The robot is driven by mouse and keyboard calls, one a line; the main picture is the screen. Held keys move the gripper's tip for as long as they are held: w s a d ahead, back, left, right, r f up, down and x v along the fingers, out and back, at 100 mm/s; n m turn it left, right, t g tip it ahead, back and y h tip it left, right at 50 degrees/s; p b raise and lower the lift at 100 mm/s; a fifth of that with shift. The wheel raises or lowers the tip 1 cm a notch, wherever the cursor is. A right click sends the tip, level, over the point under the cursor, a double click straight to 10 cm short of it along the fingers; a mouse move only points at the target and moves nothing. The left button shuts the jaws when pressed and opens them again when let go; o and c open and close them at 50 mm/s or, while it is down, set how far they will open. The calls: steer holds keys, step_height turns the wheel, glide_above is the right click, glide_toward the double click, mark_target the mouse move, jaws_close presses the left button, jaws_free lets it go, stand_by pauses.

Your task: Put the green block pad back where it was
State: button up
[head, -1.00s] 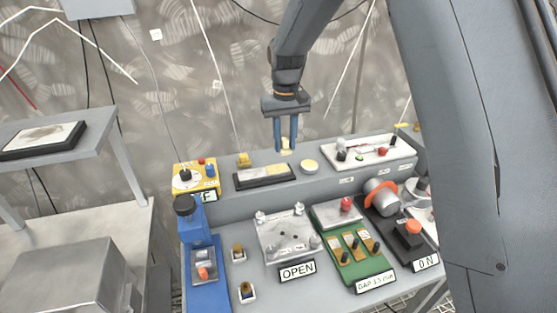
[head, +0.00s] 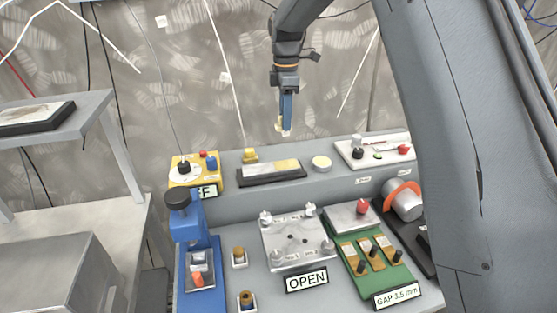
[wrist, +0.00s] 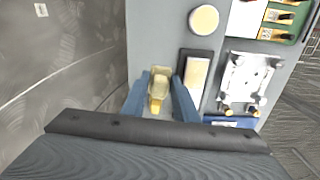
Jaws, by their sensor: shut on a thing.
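My gripper (head: 285,112) points down above the raised back shelf, its two blue fingers shut on a small cream-and-yellow piece. The piece (head: 284,126) shows at the fingertips; in the wrist view this held piece (wrist: 158,85) sits between the fingers, clear of the shelf as far as I can tell. The green block (head: 376,272) stands on the front bench, at the lower right of the head view, with brass strips and dark knobs on it and a "GAP 3.5 mm" label in front. I cannot tell whether the held piece is its pad.
On the shelf are a yellow box (head: 193,170), a black-rimmed tray (head: 270,178), a round cream disc (head: 321,162) and a white panel (head: 374,153). A blue press (head: 196,262) and a metal plate with an OPEN label (head: 298,240) stand in front.

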steer(key=shift+w+n, duration=0.2)
steer(key=shift+n, duration=0.1)
steer(key=shift+f, duration=0.3)
step_height(320, 180, down, 9)
steer(key=p, duration=0.3)
steer(key=shift+f, duration=0.2)
steer(key=shift+f, duration=0.1)
steer(key=o, duration=0.9)
steer(key=shift+c, duration=0.2)
steer(key=shift+o, duration=0.3)
